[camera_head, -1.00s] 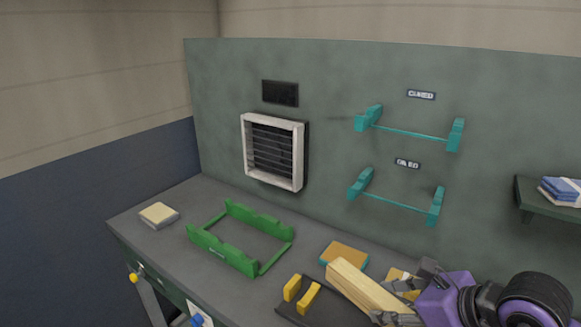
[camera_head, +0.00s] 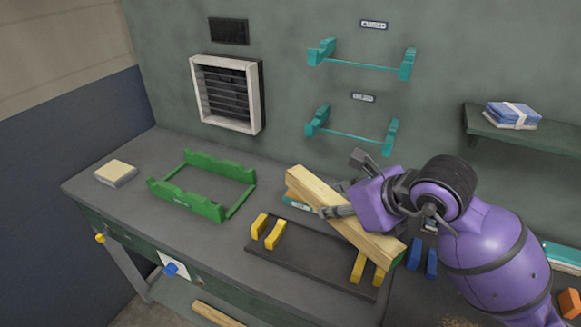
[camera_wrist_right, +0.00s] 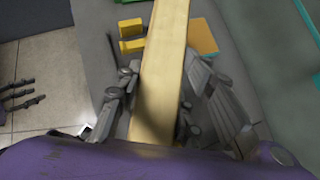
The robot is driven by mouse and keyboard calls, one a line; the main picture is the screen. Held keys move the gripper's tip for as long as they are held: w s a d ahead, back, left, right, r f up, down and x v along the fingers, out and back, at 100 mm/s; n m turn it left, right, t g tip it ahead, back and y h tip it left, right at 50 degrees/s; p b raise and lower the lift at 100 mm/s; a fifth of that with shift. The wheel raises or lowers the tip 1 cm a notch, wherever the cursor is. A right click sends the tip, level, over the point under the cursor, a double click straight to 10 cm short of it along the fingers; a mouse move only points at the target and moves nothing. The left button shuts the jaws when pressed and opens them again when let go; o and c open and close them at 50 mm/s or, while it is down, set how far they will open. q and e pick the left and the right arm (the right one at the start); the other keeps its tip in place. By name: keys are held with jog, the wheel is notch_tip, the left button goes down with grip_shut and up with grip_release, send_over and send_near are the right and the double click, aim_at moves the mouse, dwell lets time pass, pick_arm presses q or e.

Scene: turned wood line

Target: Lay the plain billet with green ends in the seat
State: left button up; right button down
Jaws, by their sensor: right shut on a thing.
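The billet (camera_head: 318,193) is a long, plain pale wood bar. My right gripper (camera_head: 345,203) is shut on it around its middle and holds it above the bench, slanting down to the right. Its near right end shows a greenish tint; its far end face is hidden. In the right wrist view the billet (camera_wrist_right: 165,70) runs straight out between the fingers. A green cradle (camera_head: 205,205) with notched rails stands empty on the bench. A dark base with yellow blocks (camera_head: 310,258) lies below the billet, also empty. Dark fingers, seemingly my left gripper (camera_wrist_right: 20,95), show at the wrist view's left edge.
Two empty teal brackets (camera_head: 360,65) hang on the wall under labels. Blue blocks (camera_head: 424,262) stand right of the billet, and an orange-topped teal block (camera_wrist_right: 200,37) lies beside it. A shelf (camera_head: 520,135) holds a blue bundle.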

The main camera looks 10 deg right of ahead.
aim_at(351, 228)
jog(key=shift+s+d+f, duration=0.7)
jog(key=shift+d+f, duration=0.1)
jog(key=shift+f, duration=0.05)
jog(key=shift+s+d+f+n+y, duration=0.15)
jog(key=shift+s+f+n, duration=0.15)
jog(key=shift+s, duration=0.35)
jog(key=shift+s+a+f+n+y, duration=0.15)
jog(key=shift+s+f+n, duration=0.1)
jog(key=shift+s, duration=0.35)
jog(key=s+a+n+g+y, duration=0.2)
jog(key=s+a+n, duration=0.2)
jog(key=s+a, duration=0.1)
jog(key=shift+s+a+r+g, duration=0.15)
jog(key=shift+s+r+g, duration=0.2)
jog(key=shift+s, duration=0.2)
jog(key=shift+s+a+r, duration=0.1)
jog(key=shift+a+r, duration=0.05)
jog(key=shift+r, duration=0.05)
jog(key=shift+a, duration=0.1)
